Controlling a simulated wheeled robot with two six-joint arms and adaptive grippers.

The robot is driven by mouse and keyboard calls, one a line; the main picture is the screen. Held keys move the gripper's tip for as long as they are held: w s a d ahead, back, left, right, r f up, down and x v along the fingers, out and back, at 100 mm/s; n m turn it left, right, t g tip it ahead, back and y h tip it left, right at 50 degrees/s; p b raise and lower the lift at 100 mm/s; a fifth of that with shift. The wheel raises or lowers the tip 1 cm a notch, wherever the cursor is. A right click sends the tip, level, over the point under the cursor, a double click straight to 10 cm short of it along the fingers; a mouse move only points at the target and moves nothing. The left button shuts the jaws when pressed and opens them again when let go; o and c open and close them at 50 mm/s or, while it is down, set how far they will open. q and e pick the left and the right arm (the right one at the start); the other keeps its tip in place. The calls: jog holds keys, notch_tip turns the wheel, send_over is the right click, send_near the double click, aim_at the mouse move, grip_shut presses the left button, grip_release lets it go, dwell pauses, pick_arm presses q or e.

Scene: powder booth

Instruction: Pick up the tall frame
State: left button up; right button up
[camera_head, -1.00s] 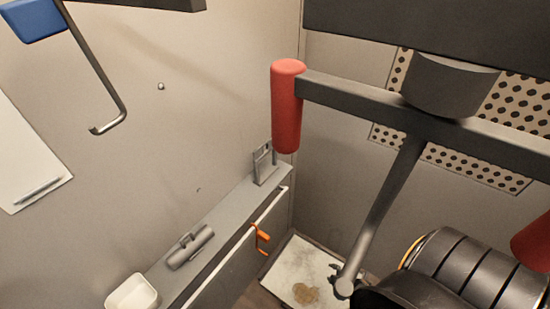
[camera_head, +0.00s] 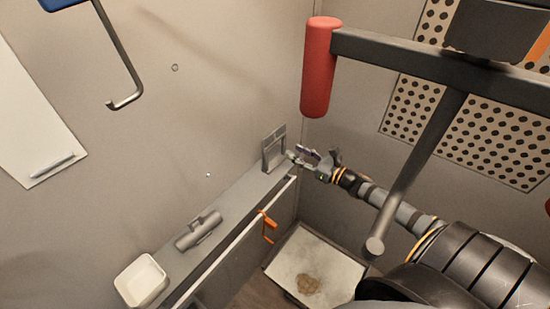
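The tall frame (camera_head: 269,158) is a small grey upright frame with an open middle. It stands at the far end of the narrow grey ledge, near the wall corner. My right gripper (camera_head: 301,157) reaches in from the right, with its tips just beside the frame's right edge. I cannot tell whether they touch it, and the fingers are too small to show whether they are open or shut. My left gripper is not in view.
A grey cylindrical part (camera_head: 198,230) and a white bin (camera_head: 142,281) sit along the ledge. An orange handle (camera_head: 268,226) hangs at its front. A red-ended grey bar (camera_head: 319,68) crosses close above. A stained white tray (camera_head: 325,265) lies below.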

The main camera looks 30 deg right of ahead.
aim_at(285, 146)
jog(key=shift+x, duration=1.4)
jog(key=x, duration=0.3)
jog(key=shift+w+d+r+p, duration=0.1)
jog(key=shift+w+d+p, duration=0.15)
jog(key=shift+w+p, duration=0.15)
jog(key=shift+w+a, duration=0.2)
jog(key=shift+w, duration=0.15)
jog(key=shift+s, duration=0.1)
jog(key=shift+c, duration=0.3)
grip_shut()
